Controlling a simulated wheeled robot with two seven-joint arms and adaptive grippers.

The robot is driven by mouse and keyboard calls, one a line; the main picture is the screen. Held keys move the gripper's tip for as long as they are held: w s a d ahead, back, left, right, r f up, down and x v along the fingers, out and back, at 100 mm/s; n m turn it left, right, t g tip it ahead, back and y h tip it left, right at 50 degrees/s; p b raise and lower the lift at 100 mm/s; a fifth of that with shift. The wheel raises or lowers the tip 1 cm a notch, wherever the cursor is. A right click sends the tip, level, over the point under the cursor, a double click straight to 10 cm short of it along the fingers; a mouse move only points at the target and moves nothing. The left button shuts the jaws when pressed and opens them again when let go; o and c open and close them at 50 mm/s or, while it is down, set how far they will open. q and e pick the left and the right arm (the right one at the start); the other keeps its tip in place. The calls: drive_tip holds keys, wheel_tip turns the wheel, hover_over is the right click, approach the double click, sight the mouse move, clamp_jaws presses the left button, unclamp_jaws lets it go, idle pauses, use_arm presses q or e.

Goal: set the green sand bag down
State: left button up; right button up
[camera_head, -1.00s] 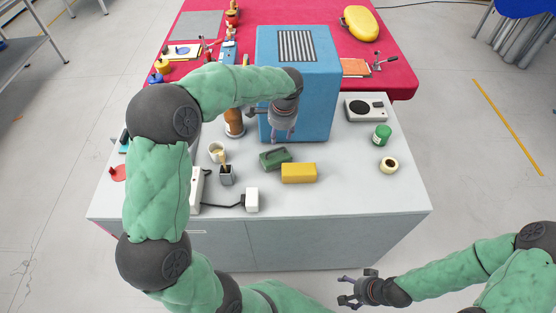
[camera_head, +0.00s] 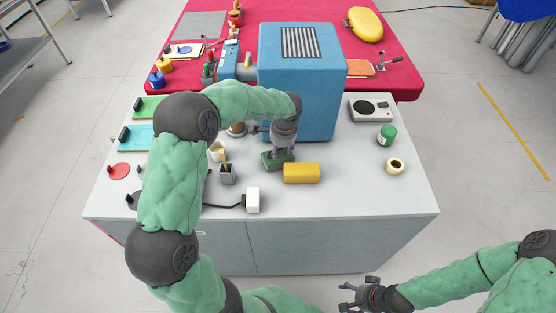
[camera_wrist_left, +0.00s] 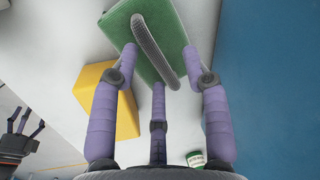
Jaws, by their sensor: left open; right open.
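The green sand bag (camera_head: 268,163) lies on the white table, left of a yellow block (camera_head: 301,173). My left gripper (camera_head: 281,153) is right over the bag, pointing down. In the left wrist view the bag (camera_wrist_left: 180,20) has a grey strap handle along its top. The open fingers (camera_wrist_left: 160,65) stand apart around its near end, with the strap between them; whether they touch it I cannot tell. My right gripper (camera_head: 346,299) is open and empty in front of the table, low in the picture.
A blue box-shaped machine (camera_head: 300,100) stands close behind the bag. A dark cup (camera_head: 227,176) and white block (camera_head: 253,200) are to the left and front. A green jar (camera_head: 386,134) and tape roll (camera_head: 395,166) stand right. The table's front right is clear.

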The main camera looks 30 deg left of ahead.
use_arm(q)
clamp_jaws()
idle(0.3)
